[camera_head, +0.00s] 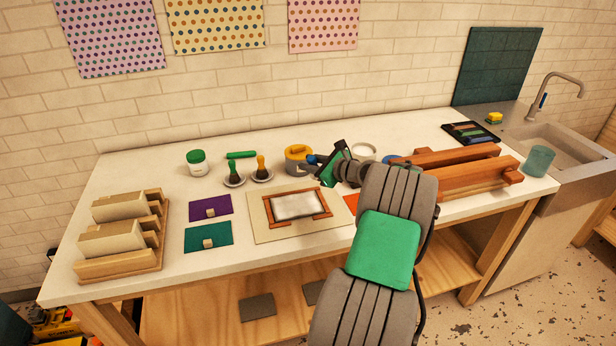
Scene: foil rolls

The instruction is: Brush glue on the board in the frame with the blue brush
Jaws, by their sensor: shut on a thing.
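The board (297,206) is pale and lies flat inside a reddish-brown wooden frame (273,213) on a beige sheet in the middle of the bench. My gripper (322,172) is above and behind the frame's right back corner, apart from the board. It is shut on the blue brush (312,159), whose blue part pokes out to the left of the jaws. The rest of the brush is hidden or too small to make out. A grey pot with a yellow top (298,155) stands just behind and left of my gripper.
Two small dishes with a green (232,168) and an orange (261,166) handled tool stand left of the pot. Wooden press beams (460,165) stand right of my arm.

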